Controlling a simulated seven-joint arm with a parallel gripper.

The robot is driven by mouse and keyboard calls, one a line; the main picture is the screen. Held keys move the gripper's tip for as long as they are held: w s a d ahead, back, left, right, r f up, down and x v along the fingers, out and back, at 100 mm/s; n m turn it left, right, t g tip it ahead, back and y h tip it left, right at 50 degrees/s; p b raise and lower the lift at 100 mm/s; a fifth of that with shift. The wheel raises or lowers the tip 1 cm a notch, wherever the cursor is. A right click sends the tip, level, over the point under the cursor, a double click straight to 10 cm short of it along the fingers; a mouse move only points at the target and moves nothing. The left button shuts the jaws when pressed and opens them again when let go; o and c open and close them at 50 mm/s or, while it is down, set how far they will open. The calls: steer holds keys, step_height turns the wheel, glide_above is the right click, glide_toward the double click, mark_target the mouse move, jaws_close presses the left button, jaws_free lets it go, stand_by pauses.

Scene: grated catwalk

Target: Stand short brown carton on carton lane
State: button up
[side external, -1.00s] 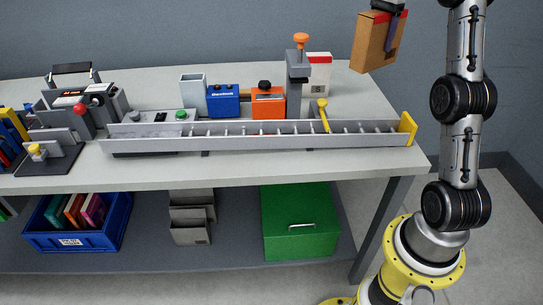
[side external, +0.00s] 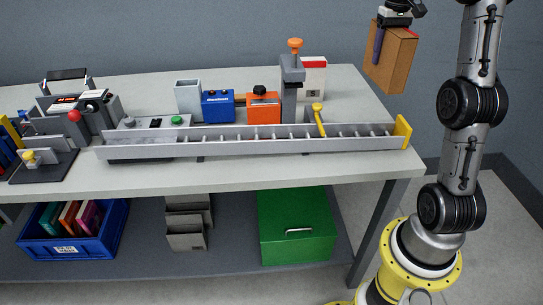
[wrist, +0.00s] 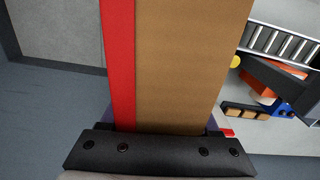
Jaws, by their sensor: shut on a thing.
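The short brown carton (side external: 391,62) has a red band along its top and hangs upright in my gripper (side external: 378,44), high above the right end of the table. My gripper is shut on the carton near its top. In the wrist view the carton (wrist: 190,60) fills the middle, with its red band on the left and my gripper (wrist: 160,135) across its lower end. The carton lane (side external: 250,146) is a long grey roller channel along the table's front, with a yellow stop at its right end. The carton is well apart from the lane.
An orange-knobbed grey post (side external: 292,85), a white-and-red carton (side external: 312,78), an orange box (side external: 263,109), a blue box (side external: 217,106) and a grey bin (side external: 188,98) stand behind the lane. The table's back right is clear.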

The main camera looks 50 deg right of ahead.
steer(key=shift+a, duration=0.1)
steer(key=w+a+f+n, duration=0.1)
steer(key=a+f+n, duration=0.15)
steer(key=a, duration=1.25)
steer(key=w+a+f+n, duration=0.15)
steer(key=a+n, duration=0.25)
steer(key=a, duration=1.1)
steer(key=w+a+r+m, duration=0.2)
steer(key=w+m, duration=0.3)
steer(key=w, duration=0.1)
steer(key=w+a+r+m, duration=0.2)
steer(key=w+a+m, duration=0.15)
steer(key=w, duration=0.25)
steer(key=w+f+m, duration=1)
steer(key=w+m, duration=0.2)
steer(key=m, duration=0.5)
steer(key=shift+w+a+f, duration=0.2)
steer(key=shift+w+f, duration=0.1)
steer(key=shift+w, duration=0.05)
steer(key=shift+f, duration=0.1)
